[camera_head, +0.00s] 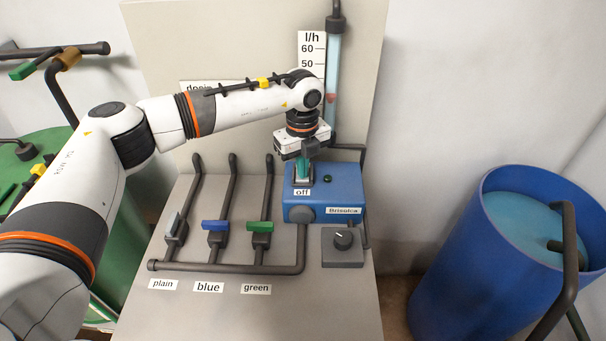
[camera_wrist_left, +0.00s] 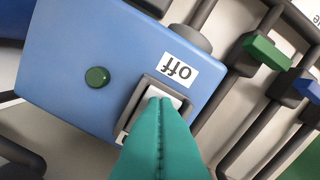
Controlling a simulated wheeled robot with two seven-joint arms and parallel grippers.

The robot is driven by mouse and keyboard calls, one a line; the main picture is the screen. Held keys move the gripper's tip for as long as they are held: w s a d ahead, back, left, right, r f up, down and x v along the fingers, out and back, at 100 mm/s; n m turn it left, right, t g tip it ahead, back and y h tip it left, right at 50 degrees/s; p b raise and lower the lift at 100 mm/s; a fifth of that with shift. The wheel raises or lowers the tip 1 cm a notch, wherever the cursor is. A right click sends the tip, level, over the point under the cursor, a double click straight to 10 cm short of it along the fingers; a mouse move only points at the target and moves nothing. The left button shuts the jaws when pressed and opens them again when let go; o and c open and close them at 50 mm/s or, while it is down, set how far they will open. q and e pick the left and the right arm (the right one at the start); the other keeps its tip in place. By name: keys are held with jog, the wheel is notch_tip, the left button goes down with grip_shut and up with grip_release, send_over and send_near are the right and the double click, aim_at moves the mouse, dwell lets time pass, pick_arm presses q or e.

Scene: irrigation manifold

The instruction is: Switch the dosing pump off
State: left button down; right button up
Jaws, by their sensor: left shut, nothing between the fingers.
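The dosing pump is a blue box (camera_head: 340,183) labelled Brisolca on the grey panel; its blue face (camera_wrist_left: 75,60) fills much of the left wrist view. The label also shows in the head view (camera_head: 302,192). My left gripper (camera_head: 303,178) has its green fingers shut and empty, pointing down at the switch. In the wrist view its fingertips (camera_wrist_left: 161,101) cover part of the rocker; whether they touch it I cannot tell. My right gripper is not in view.
A green round button or lamp (camera_wrist_left: 97,77) sits near the switch. Valves with a grey (camera_head: 174,224), a blue (camera_head: 214,226) and a green handle (camera_head: 260,226) stand left of the pump. A dial box (camera_head: 342,257) is below it. A blue barrel (camera_head: 450,255) stands right.

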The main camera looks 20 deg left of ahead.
pick_arm(q)
notch_tip(320, 180, up, 7)
jog(key=p, duration=0.3)
dwell(0.4)
jog(key=shift+f, duration=0.15)
